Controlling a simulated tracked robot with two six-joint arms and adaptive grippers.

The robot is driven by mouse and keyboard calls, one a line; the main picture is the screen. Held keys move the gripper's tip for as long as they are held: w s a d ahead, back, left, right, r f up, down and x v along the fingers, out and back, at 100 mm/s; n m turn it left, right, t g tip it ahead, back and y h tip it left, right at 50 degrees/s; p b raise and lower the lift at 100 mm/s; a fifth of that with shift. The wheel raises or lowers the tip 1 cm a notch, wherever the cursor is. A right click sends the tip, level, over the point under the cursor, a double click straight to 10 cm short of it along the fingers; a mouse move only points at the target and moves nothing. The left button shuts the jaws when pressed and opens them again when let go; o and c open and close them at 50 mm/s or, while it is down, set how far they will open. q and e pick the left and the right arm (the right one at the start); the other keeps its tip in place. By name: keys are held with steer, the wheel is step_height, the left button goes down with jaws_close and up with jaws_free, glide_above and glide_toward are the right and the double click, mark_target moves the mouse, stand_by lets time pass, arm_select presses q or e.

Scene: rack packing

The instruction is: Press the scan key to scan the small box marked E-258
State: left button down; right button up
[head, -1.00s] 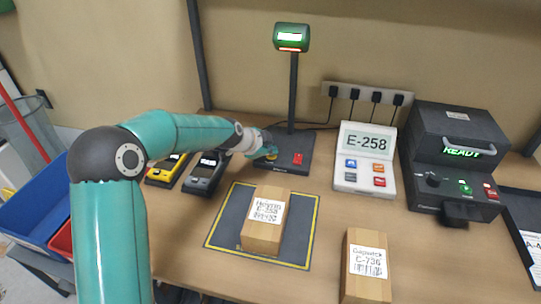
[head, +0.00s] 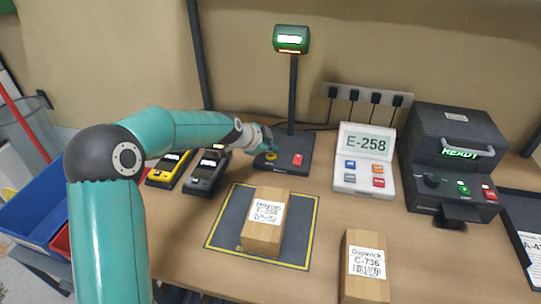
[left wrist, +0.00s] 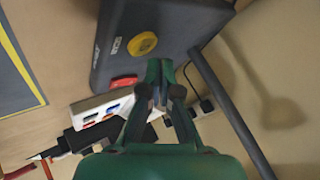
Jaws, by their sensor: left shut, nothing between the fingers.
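The small box marked E-258 (head: 262,228) lies label up on a dark mat with a yellow border (head: 225,224). The scanner stand (head: 285,168) behind it has a dark base, a post and a green head (head: 291,39) with a lit display. Its base carries a yellow key (head: 271,156) and a red key (head: 297,159). The yellow key (left wrist: 142,44) and red key (left wrist: 123,82) also show in the left wrist view. My left gripper (head: 270,150) is shut and empty, just above the base by the yellow key; its closed fingertips (left wrist: 157,72) appear apart from both keys.
A second box marked C-736 (head: 366,268) lies at the front right. A white display unit reading E-258 (head: 364,176) and a black machine reading READY (head: 455,150) stand at the right. Two handheld devices (head: 206,173) lie left of the stand. A blue bin (head: 40,215) is far left.

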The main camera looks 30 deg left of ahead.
mark_target(270, 157)
arm_select(q)
steer(key=shift+r+p, duration=1.3)
steer(key=shift+r, duration=1.15)
steer(key=shift+f, duration=0.1)
